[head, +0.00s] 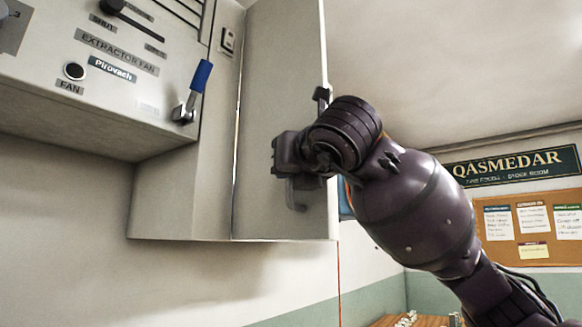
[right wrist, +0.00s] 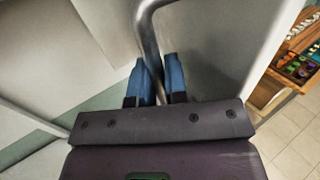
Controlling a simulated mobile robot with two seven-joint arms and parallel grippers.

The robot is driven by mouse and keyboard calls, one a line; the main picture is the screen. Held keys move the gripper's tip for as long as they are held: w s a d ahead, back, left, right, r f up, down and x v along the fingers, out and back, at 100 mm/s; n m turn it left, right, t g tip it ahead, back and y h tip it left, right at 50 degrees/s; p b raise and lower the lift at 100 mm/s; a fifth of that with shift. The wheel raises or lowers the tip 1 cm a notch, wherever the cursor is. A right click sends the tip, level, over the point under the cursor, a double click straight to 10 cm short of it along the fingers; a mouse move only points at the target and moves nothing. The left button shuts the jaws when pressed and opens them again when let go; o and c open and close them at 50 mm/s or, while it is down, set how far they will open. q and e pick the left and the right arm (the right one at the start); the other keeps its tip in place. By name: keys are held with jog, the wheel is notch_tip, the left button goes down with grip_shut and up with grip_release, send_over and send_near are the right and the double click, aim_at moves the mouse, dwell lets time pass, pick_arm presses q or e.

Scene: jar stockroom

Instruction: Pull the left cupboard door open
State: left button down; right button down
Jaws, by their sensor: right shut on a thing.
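The cupboard door (head: 278,90) is a tall grey panel in the middle of the head view, beside the grey control cabinet. A thin bright seam runs down its left edge; I cannot tell how far it stands open. Its metal bar handle (right wrist: 148,35) shows in the right wrist view, curving down between blue fingertips. My right gripper (right wrist: 156,82) is shut on this handle. In the head view my right gripper (head: 292,165) is in front of the door's right part, and my wrist hides most of the handle. My left gripper is in neither view.
The control cabinet (head: 160,170) at left carries a blue-handled lever (head: 200,78) and a black knob (head: 74,71). A cork noticeboard (head: 545,222) and a green sign (head: 512,166) hang at right. Wooden shelving (right wrist: 295,65) and tiled floor (right wrist: 300,135) lie beyond the door.

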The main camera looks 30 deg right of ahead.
dwell(0.3)
jog(key=c, duration=1.2)
grip_release()
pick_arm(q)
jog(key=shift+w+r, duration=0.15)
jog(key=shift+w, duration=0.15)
